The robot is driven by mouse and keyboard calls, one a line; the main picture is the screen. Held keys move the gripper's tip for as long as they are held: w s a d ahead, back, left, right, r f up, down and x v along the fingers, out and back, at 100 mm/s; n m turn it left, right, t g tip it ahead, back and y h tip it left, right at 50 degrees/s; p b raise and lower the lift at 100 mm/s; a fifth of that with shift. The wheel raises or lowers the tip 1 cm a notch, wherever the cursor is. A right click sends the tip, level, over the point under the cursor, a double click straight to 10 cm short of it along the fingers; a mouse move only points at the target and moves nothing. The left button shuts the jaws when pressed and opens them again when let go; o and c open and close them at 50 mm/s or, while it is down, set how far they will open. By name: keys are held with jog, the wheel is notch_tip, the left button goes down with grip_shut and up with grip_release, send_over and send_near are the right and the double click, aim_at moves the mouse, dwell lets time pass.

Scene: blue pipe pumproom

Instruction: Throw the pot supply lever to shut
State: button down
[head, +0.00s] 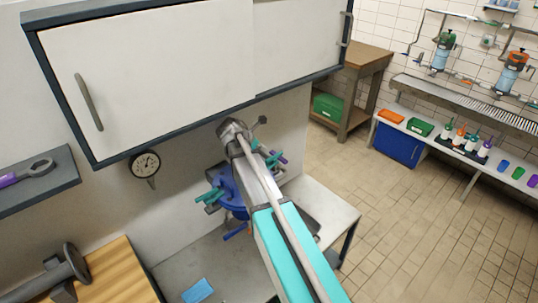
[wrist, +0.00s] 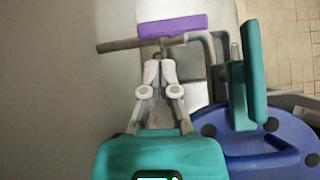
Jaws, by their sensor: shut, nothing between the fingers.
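A purple lever handle (wrist: 172,26) sits on a grey pipe just beyond my fingertips in the wrist view; it is a small purple bar in the head view (head: 281,157). A teal lever (wrist: 245,75) stands to the right, beside a round blue body (wrist: 265,150) with dark bolt holes. The head view shows this blue body (head: 228,185) with more teal handles (head: 208,196) on its left. No readable label tells which is the pot supply lever. My gripper (wrist: 160,70) is shut and empty, pointing toward the purple handle; contact cannot be told. My arm hides much of the pipework in the head view.
A white wall cabinet (head: 170,70) overhangs the pipework. A round gauge (head: 145,164) is on the wall to the left. A blue cloth-like piece (head: 198,291) lies on the grey bench below. Tiled floor (head: 400,220) is clear at right.

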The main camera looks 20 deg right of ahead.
jog(key=a+n, duration=0.1)
jog(key=a, duration=0.2)
jog(key=shift+r, duration=0.15)
jog(key=b+x, duration=0.7)
jog(key=x, duration=0.3)
dwell(0.6)
jog(key=shift+d, duration=0.25)
dwell(0.5)
